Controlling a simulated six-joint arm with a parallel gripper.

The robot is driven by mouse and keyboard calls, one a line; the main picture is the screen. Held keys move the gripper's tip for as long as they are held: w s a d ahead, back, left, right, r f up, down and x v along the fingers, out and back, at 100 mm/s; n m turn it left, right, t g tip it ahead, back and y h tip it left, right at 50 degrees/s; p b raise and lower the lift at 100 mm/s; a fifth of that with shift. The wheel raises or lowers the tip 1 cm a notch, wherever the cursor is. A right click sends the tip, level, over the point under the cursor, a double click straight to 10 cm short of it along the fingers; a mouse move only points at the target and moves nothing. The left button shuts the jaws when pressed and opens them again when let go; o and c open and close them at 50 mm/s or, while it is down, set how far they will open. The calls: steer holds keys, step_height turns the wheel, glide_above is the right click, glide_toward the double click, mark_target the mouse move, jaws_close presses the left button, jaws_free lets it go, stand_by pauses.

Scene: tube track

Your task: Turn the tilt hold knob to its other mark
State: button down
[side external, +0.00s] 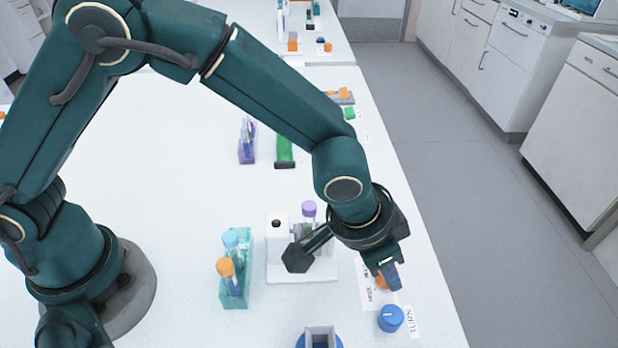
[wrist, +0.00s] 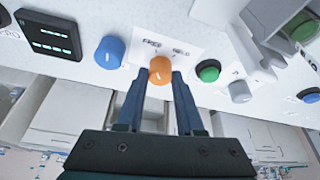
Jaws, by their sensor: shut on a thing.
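The orange knob (wrist: 160,68) sits on a white card (wrist: 178,38) with two printed words that look like FREE and HELD. In the wrist view my gripper (wrist: 157,78) has one finger on each side of the knob and is shut on it. A small pale line shows on the knob, but I cannot tell which mark it points to. In the side view my gripper (side external: 389,277) is low over the card (side external: 368,297) and hides most of the orange knob (side external: 381,282).
A blue knob (side external: 391,318) with a label stands close by, near the table's right edge. The wrist view also shows a green button (wrist: 208,71), a grey knob (wrist: 240,91) and a dark display (wrist: 48,36). A teal tube rack (side external: 236,285) stands to the left.

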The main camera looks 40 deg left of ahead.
stand_by(0.6)
steer(key=c, duration=0.5)
jaws_free()
steer(key=shift+c, duration=0.2)
steer(key=shift+v, duration=2.6)
